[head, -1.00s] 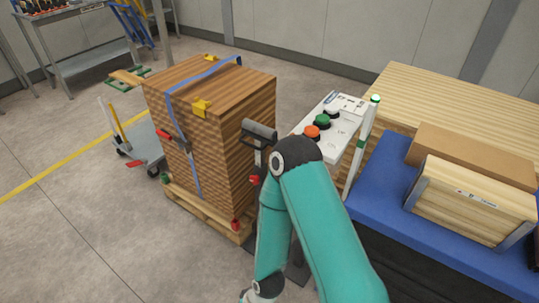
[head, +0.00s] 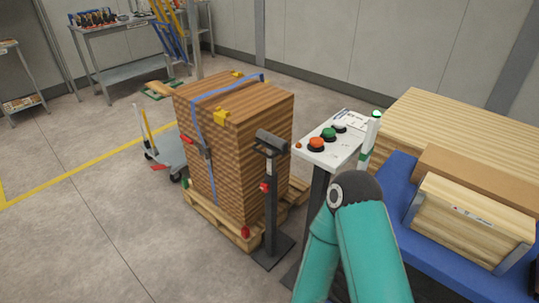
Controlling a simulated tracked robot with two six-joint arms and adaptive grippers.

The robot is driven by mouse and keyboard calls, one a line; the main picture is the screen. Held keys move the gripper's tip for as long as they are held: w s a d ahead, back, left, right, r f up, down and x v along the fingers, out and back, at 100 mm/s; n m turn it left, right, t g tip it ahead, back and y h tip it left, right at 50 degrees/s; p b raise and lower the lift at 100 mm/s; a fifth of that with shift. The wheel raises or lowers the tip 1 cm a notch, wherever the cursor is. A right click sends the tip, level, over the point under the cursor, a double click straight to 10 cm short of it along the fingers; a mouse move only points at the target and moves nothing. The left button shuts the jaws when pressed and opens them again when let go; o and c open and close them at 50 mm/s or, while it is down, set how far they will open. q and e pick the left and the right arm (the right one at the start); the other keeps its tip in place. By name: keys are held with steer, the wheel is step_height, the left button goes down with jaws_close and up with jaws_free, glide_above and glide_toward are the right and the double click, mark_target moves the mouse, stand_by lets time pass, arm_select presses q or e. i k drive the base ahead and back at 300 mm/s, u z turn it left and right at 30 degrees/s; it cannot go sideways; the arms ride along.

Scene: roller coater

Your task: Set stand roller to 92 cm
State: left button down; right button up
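The stand roller (head: 270,195) stands upright on a flat dark base, in front of the strapped wood stack. It has a dark post, a grey roller (head: 271,141) on top and a red knob (head: 264,187) partway up the post. Its roller is a little below the top of the stack. I cannot read a height scale on it. A teal arm of mine comes up from the bottom right of the head view, with its dark joint to the right of the stand. Neither gripper shows in the head view.
The strapped wood stack (head: 230,165) sits on a pallet (head: 217,217) behind the stand. A blue table (head: 394,192) with boards is further right.

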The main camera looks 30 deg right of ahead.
mark_target(267, 144)
steer(key=z, duration=0.05)
steer(key=i, duration=1)
steer(key=u, duration=0.05)
